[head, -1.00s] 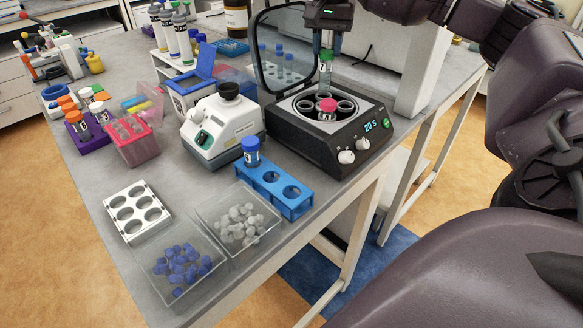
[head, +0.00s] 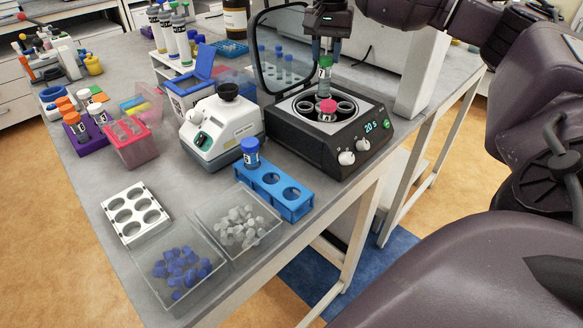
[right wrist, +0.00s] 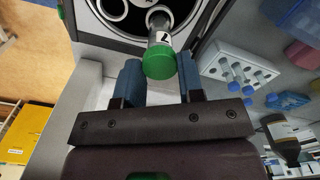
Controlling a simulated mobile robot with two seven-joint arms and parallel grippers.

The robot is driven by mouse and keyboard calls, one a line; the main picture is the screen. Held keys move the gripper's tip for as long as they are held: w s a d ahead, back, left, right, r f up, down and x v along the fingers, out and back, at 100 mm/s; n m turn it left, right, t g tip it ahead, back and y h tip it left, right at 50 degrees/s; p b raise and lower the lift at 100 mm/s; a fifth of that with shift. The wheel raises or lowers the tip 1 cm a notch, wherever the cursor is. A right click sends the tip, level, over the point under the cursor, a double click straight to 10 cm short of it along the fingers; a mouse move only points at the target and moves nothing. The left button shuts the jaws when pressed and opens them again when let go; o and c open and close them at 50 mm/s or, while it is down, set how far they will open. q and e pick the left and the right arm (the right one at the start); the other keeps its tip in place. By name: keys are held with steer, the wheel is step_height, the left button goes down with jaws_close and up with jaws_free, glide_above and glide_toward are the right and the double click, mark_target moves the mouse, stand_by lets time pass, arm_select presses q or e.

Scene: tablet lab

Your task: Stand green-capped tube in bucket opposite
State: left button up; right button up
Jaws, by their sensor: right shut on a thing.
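My right gripper (head: 326,54) is shut on the green-capped tube (head: 325,84), holding it upright by the cap over the rotor of the open centrifuge (head: 325,150). In the right wrist view the green cap (right wrist: 159,65) is between the two blue fingers. The tube's lower end is at the far bucket; whether it touches the bottom is hidden. A red-capped tube (head: 327,112) stands in the near bucket, opposite. The side buckets (head: 346,107) look empty. My left gripper is not in view.
The centrifuge's raised lid (head: 283,52) stands just left of my right gripper. A blue rack (head: 284,195) with a blue-capped tube (head: 250,150) is in front. A white-and-grey device (head: 222,128) stands left of the centrifuge.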

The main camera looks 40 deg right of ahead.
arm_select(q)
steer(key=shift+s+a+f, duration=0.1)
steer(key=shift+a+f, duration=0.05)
arm_select(e)
steer(key=shift+f, duration=0.4)
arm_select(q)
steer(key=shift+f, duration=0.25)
arm_select(e)
steer(key=shift+f, duration=0.75)
arm_select(q)
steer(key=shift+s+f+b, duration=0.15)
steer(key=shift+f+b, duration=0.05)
steer(key=shift+b, duration=0.15)
arm_select(e)
steer(key=shift+f, duration=0.45)
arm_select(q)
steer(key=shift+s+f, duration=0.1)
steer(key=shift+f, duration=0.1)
arm_select(e)
steer(key=shift+f, duration=0.6)
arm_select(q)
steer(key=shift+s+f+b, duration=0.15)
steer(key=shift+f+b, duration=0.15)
arm_select(e)
steer(key=shift+f, duration=0.75)
steer(key=o, duration=0.8)
steer(key=shift+o, duration=0.2)
